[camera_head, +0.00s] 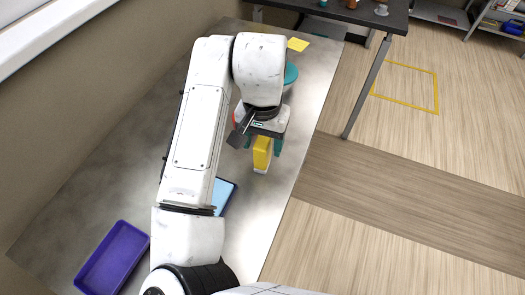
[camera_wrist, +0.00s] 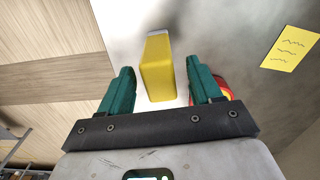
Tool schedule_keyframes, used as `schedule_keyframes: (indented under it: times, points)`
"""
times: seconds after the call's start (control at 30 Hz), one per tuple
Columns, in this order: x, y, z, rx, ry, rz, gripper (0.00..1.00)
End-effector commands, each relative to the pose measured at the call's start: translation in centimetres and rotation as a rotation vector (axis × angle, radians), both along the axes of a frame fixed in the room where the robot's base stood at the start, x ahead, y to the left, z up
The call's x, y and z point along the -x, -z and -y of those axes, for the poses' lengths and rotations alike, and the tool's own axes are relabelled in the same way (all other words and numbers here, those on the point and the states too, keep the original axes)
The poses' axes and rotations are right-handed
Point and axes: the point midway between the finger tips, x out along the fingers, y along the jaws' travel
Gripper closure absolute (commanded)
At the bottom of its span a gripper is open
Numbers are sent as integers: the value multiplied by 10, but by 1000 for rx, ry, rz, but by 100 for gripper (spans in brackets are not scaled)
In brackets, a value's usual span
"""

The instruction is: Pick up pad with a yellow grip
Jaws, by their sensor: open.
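The pad with a yellow grip (camera_head: 262,154) stands on the grey bench near its right edge, with a pale base showing at its lower end. In the wrist view the yellow grip (camera_wrist: 158,66) lies between and beyond the two green fingers. My gripper (camera_head: 264,143) is open above and around the line of the pad. In the wrist view the fingers of my gripper (camera_wrist: 160,90) are apart, with a gap on each side of the grip. I cannot tell how deep the grip sits between them.
A red and yellow item (camera_wrist: 210,88) lies close behind the right finger. A yellow note (camera_head: 298,44) and a teal-topped bowl (camera_head: 290,74) are farther along the bench. A purple tray (camera_head: 112,258) and a blue item (camera_head: 222,194) lie nearer. A dark table (camera_head: 345,12) stands beyond.

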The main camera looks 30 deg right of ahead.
Motion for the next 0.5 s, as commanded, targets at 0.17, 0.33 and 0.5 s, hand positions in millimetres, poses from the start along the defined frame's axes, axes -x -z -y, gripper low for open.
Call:
schedule_keyframes:
  times: [0.17, 0.33, 0.5]
  points:
    - [0, 10, 0, 0, 0, 0, 36]
    - [0, 10, 0, 0, 0, 0, 36]
    - [0, 9, 0, 0, 0, 0, 52]
